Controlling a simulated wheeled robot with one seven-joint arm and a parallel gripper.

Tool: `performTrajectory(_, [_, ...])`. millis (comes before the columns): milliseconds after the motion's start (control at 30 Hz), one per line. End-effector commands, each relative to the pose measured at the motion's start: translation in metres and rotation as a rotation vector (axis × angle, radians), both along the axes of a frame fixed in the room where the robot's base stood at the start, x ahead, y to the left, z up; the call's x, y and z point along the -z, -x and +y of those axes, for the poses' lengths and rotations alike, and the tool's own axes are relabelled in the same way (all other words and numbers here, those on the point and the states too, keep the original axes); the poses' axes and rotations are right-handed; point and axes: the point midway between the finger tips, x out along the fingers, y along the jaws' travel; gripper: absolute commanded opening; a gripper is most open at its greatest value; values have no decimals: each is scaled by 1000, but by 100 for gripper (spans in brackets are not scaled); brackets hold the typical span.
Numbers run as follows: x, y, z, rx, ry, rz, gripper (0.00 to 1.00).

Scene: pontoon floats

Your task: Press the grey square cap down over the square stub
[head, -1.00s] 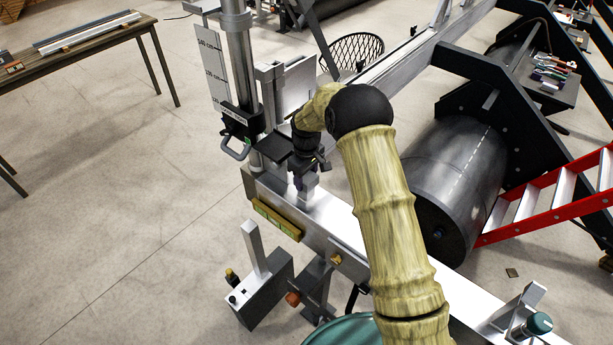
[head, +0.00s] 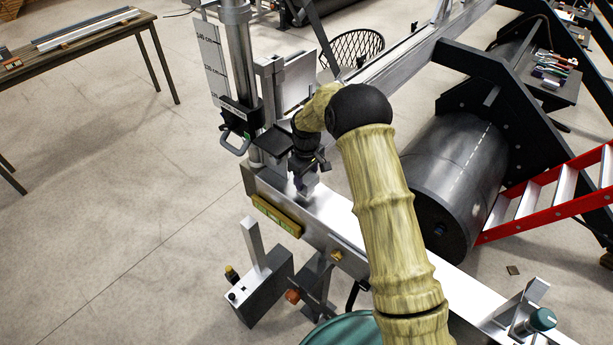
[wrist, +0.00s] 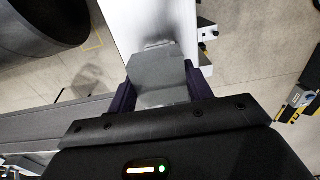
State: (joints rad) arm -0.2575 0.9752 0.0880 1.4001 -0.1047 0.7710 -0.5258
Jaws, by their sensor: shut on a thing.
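The grey square cap (wrist: 158,78) sits between the two dark purple fingers of my gripper (wrist: 160,88) in the wrist view, its flat top facing the camera. The square stub cannot be made out clearly; the cap and fingers cover that spot. I cannot tell how far the cap is over the stub.
The metal beam (head: 350,226) runs beneath my gripper. A yellow level (head: 276,216) lies along its left side. A column with a handled carriage (head: 240,122) stands close behind and left of my gripper. A black roller (head: 452,178) and red ladder (head: 558,194) are right.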

Motion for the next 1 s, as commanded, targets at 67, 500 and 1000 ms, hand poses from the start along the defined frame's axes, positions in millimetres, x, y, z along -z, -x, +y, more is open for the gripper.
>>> performTrajectory(67, [2, 0, 0, 0, 0, 0, 28])
performTrajectory(500, [8, 0, 0, 0, -1, -1, 64])
performTrajectory(1000, [1, -1, 0, 0, -1, -3, 76])
